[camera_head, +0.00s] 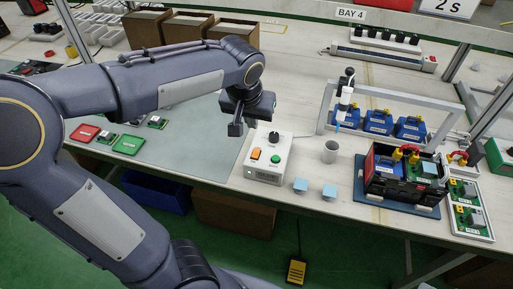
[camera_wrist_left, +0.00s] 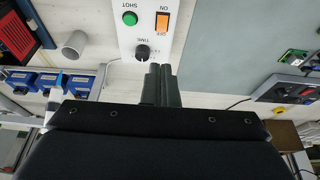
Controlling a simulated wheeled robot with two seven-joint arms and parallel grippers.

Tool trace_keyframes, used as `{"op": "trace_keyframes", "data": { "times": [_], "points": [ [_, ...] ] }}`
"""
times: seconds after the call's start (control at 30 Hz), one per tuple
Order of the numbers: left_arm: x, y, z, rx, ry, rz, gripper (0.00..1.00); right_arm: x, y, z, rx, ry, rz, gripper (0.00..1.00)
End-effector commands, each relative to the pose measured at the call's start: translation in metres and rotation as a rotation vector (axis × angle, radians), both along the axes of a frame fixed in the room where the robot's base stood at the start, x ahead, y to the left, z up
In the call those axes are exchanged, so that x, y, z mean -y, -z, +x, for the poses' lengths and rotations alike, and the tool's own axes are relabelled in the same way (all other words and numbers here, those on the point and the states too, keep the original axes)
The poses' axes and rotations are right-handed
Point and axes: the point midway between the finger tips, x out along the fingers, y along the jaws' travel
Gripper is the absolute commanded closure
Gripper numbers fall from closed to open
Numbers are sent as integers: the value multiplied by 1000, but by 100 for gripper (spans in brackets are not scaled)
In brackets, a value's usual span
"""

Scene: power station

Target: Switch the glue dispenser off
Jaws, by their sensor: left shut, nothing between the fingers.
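The glue dispenser is a white box (camera_head: 266,172) on the front of the bench. Its top has an orange rocker switch (camera_head: 255,154), a green button (camera_head: 275,158) and a black knob (camera_head: 273,137). In the left wrist view the switch (camera_wrist_left: 162,24) lies between ON and OFF labels, beside the green SHOT button (camera_wrist_left: 129,18) and the TIME knob (camera_wrist_left: 142,53). Which side of the switch is pressed I cannot tell. My left gripper (camera_head: 236,131) is shut and empty, apart from the switch, above and left of the box. It also shows in the left wrist view (camera_wrist_left: 160,68).
Farther right are a grey frame (camera_head: 390,93), blue boxes (camera_head: 373,118) and a black battery unit (camera_head: 402,185).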

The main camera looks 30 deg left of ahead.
Motion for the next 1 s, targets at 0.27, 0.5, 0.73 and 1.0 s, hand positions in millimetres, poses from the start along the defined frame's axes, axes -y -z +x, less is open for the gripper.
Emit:
{"op": "trace_keyframes", "data": {
  "times": [0.27,0.5,0.73,1.0],
  "points": [
    [-1,15,4,-4,2,1,100,0,2,0,0,0,0,55],
    [-5,61,19,-7,2,1,100,0,7,0,0,0,0,55],
    [-8,105,33,-7,1,1,100,0,10,0,0,0,0,55],
    [-9,132,37,-2,2,-1,100,0,12,0,0,0,0,55]
  ]
}}
